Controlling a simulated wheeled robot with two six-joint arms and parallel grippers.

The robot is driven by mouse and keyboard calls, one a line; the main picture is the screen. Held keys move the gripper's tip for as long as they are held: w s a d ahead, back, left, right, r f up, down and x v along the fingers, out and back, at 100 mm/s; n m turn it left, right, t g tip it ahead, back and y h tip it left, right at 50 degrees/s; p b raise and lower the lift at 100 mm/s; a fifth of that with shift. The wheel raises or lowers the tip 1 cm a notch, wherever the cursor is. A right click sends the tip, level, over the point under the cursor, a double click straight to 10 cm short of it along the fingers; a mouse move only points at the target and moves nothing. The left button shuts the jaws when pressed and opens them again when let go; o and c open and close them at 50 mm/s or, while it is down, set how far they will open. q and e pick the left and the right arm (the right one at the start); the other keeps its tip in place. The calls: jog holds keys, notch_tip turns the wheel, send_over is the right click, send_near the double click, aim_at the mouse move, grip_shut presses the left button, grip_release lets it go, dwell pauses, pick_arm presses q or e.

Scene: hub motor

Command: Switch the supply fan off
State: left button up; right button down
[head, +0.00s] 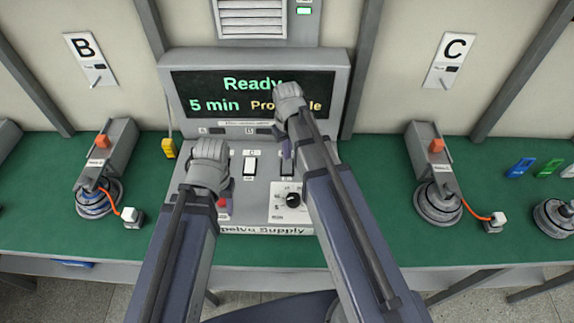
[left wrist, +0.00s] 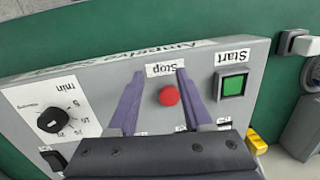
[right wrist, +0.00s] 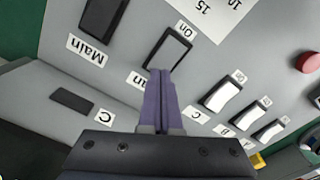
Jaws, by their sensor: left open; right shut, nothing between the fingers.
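The grey supply console (head: 262,216) stands on the green bench, and its screen (head: 210,84) reads "Ready" and "5 min". In the right wrist view a dark rocker switch (right wrist: 170,48) has "On" at one end and a partly hidden label ending in "an" at the other; it appears to be the fan switch. My right gripper (right wrist: 160,72) is shut and empty, its tips at that rocker's label end. I cannot tell whether they touch or which way the rocker is tilted. My left gripper (left wrist: 152,78) is open, its fingers on either side of the red Stop button (left wrist: 169,96).
Beside the rocker are the dark Main switch (right wrist: 103,18) and several white-faced switches (right wrist: 222,96). A green Start button (left wrist: 232,86) and a dial (left wrist: 53,120) flank Stop. Motor stations (head: 96,196) (head: 438,203) stand left and right of the console.

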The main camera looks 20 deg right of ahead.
pick_arm(q)
jog(key=shift+f+b, duration=0.95)
pick_arm(e)
jog(key=shift+f, duration=0.95)
pick_arm(q)
jog(key=shift+r, duration=0.1)
pick_arm(e)
jog(key=shift+r, duration=0.1)
notch_tip(320, 180, up, 7)
jog(key=p, duration=0.7)
pick_arm(q)
notch_tip(320, 180, up, 7)
pick_arm(e)
jog(key=s+a+n+h, duration=0.1)
jog(key=s+a, duration=0.9)
jog(key=s, duration=0.4)
jog(key=shift+s+a, duration=0.15)
jog(key=shift+a, duration=0.1)
